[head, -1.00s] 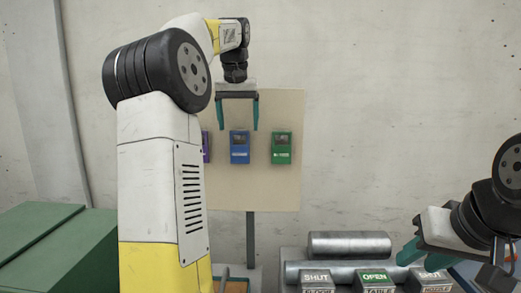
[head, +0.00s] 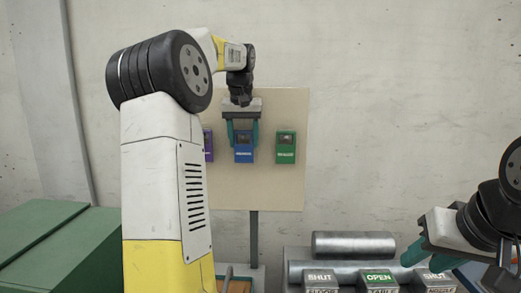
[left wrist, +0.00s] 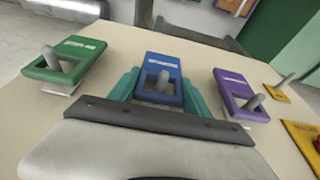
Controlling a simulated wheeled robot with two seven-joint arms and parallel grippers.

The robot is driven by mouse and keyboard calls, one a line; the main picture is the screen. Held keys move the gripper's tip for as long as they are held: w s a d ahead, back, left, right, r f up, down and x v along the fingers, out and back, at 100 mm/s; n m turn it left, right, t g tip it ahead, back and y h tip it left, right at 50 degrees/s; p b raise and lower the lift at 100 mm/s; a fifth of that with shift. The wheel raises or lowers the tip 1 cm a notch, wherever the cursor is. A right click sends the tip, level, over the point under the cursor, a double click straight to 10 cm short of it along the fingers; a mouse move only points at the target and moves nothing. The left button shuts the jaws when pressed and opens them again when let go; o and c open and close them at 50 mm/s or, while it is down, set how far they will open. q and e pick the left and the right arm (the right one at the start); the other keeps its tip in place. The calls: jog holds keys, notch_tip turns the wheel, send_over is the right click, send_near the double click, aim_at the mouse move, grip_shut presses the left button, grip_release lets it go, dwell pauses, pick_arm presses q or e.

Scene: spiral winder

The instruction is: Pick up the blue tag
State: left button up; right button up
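The blue tag (head: 243,152) hangs on a peg on the beige board, between a purple tag (head: 208,146) and a green tag (head: 285,147). My left gripper (head: 243,138) reaches in from above, one teal finger on each side of the blue tag. The left wrist view shows the blue tag (left wrist: 165,72) between the fingers (left wrist: 160,92), which lie against its sides. The grey peg still passes through its opening. My right gripper (head: 426,258) is at the lower right, open with nothing between its fingers.
The beige board (head: 270,190) stands on a post before a pale wall. Below are metal cylinders (head: 353,245) and blocks with labels, one reading OPEN (head: 379,277). A green box (head: 50,245) is at the lower left. Yellow tags (left wrist: 277,92) show beyond the purple one.

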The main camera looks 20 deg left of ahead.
pick_arm(q)
jog(key=shift+c, duration=1.2)
jog(key=shift+r, duration=0.1)
jog(key=shift+c, duration=0.2)
